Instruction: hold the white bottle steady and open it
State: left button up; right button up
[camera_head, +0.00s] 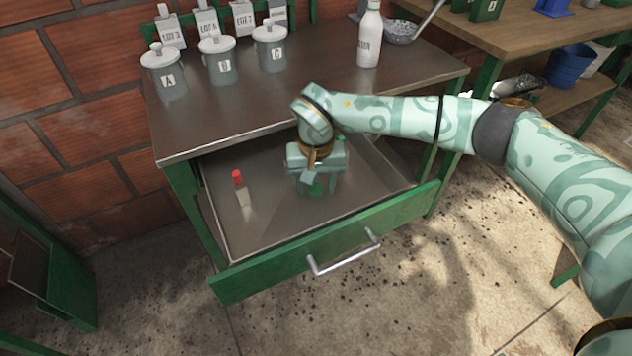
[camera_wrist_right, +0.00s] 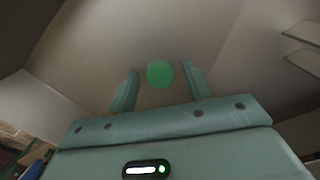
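A tall white bottle (camera_head: 368,38) with a label stands upright near the right back of the metal tabletop. A small whitish bottle (camera_head: 242,197) with a red cap (camera_head: 238,177) stands in the open drawer, left of my right gripper. My right gripper (camera_head: 318,188) points down into the drawer, fingers apart. A green object (camera_head: 316,187) is at its fingers; its round green top (camera_wrist_right: 160,74) shows between the fingers in the right wrist view, with a gap on each side. Its body below is hidden. My left gripper is not in view.
The drawer front (camera_head: 330,243) has a metal handle (camera_head: 344,254). Lidded jars A (camera_head: 164,78), B (camera_head: 219,65) and C (camera_head: 270,52) stand at the table's back left. The table's front middle is clear.

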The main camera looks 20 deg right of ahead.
aim_at(316, 188)
pick_arm(q)
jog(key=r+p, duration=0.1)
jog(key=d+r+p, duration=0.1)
jog(key=p, duration=0.1)
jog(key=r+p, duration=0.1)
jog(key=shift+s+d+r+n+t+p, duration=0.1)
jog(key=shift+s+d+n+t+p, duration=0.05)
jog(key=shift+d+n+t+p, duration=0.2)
pick_arm(e)
notch_tip(316, 188, up, 12)
jog(key=shift+r, duration=0.15)
